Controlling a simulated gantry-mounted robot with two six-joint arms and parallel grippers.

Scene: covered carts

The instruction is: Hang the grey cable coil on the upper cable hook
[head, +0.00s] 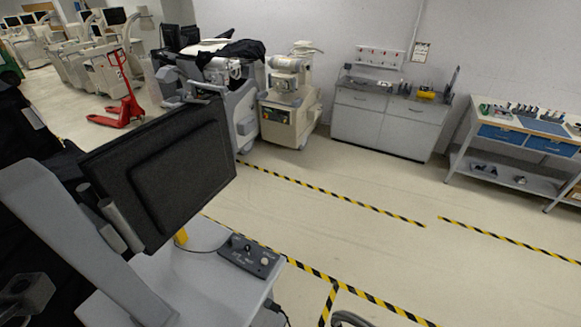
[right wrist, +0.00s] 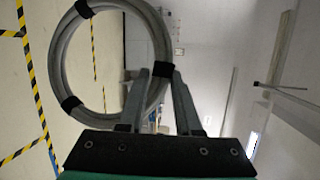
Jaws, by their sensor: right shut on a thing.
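The grey cable coil (right wrist: 152,30) is a ring with several black straps, at the upper left of the right wrist view. My right gripper (right wrist: 159,74) is shut on the coil's near right side, by a black strap. A grey curved piece at the bottom edge of the head view (head: 350,319) looks like the top of the coil. A thin rod (right wrist: 287,90) sticks out at the right of the right wrist view; I cannot tell whether it is the upper cable hook. I cannot make out my left gripper in the head view.
A cart with a black monitor (head: 160,170) and a control panel (head: 250,256) stands close at the left. A grey cabinet (head: 385,125) and a workbench (head: 515,170) stand along the back wall. The floor between has striped tape and is open.

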